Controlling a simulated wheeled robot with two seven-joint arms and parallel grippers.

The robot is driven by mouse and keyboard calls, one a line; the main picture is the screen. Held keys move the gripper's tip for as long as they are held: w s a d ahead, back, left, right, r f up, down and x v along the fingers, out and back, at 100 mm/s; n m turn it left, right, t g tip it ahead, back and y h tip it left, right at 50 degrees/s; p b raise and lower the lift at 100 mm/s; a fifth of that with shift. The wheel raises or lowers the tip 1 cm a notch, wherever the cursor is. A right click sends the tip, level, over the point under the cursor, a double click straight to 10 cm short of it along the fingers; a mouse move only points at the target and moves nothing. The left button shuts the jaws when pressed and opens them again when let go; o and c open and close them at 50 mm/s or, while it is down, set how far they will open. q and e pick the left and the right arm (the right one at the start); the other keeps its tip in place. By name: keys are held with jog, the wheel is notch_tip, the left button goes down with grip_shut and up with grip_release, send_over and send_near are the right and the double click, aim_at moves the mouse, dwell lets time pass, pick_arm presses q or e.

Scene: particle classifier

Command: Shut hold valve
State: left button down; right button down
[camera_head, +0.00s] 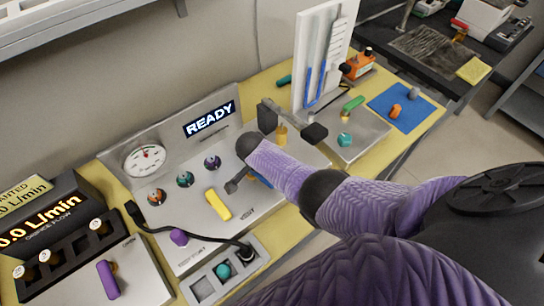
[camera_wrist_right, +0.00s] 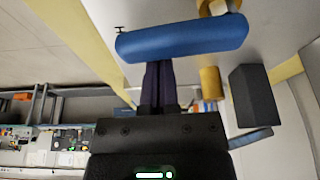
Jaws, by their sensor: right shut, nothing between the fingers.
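A blue bar-shaped handle (camera_wrist_right: 185,38) lies across the upper part of the right wrist view. In the head view only a small part of the blue handle (camera_head: 263,181) shows beneath my right arm. My right gripper (camera_wrist_right: 160,75) is shut and empty, its fingers pointing at the blue handle; I cannot tell whether they touch it. In the head view my purple arm mostly hides this gripper. A yellow handle (camera_head: 218,204) and a purple knob (camera_head: 179,237) are on the panel. The labels are too small to tell which is the hold valve. My left gripper is out of view.
A READY display (camera_head: 209,119) and a round gauge (camera_head: 145,160) stand behind the panel. A black block (camera_head: 314,132) and a yellow cylinder (camera_head: 282,134) are close to my right arm. A black cable (camera_head: 190,235) crosses the panel's front. A blue mat (camera_head: 402,116) lies at right.

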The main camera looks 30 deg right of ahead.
jog(key=shift+s+a, duration=0.1)
jog(key=shift+a, duration=0.05)
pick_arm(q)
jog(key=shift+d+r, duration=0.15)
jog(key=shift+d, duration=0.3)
pick_arm(e)
jog(key=shift+s+a, duration=0.15)
jog(key=shift+a, duration=0.1)
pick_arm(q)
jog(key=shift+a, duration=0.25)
